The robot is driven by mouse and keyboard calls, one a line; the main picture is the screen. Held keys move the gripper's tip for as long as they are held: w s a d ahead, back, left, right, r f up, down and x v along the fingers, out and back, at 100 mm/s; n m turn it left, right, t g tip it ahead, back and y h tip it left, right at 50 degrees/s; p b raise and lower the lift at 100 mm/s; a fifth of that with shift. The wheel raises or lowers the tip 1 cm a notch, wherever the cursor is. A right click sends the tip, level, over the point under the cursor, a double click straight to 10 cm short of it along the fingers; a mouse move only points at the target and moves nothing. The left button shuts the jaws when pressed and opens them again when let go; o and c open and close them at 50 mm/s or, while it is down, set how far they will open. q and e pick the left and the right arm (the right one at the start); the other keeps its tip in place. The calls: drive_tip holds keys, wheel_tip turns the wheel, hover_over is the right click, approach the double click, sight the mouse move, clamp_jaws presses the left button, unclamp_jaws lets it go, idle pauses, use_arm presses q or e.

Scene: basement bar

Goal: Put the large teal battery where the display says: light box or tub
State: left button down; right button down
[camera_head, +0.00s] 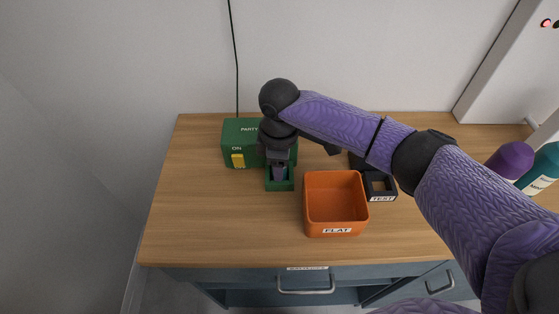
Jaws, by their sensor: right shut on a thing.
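The green light box (238,131), marked "PARTY" and "ON", stands at the left back of the wooden top, with a yellow switch (238,160) on its front. A green holder (280,186) sits at its front right. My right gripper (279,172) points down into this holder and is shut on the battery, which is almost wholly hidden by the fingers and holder. I cannot tell how deep it sits. The orange tub (336,231), labelled "FLAT", is empty, just right of the holder. The black tester (382,198), labelled "TEST", is partly behind my right arm; no display reading shows. My left gripper is out of view.
A purple container (512,159) and a teal one with a white label (545,172) stand at the far right. A black cable (235,60) hangs down the wall behind the light box. The wooden top (190,225) is clear at front left. Blue drawers are below.

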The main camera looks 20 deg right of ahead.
drive_tip(key=shift+c, duration=0.7)
unclamp_jaws()
drive_tip(key=shift+r, duration=0.1)
wheel_tip(320, 180, up, 9)
drive_tip(key=p, duration=0.3)
drive_tip(key=shift+r, duration=0.15)
drive_tip(key=shift+s+r, duration=0.1)
drive_tip(key=shift+r, duration=0.25)
drive_tip(key=shift+s+a+f, duration=0.1)
drive_tip(key=shift+f, duration=0.05)
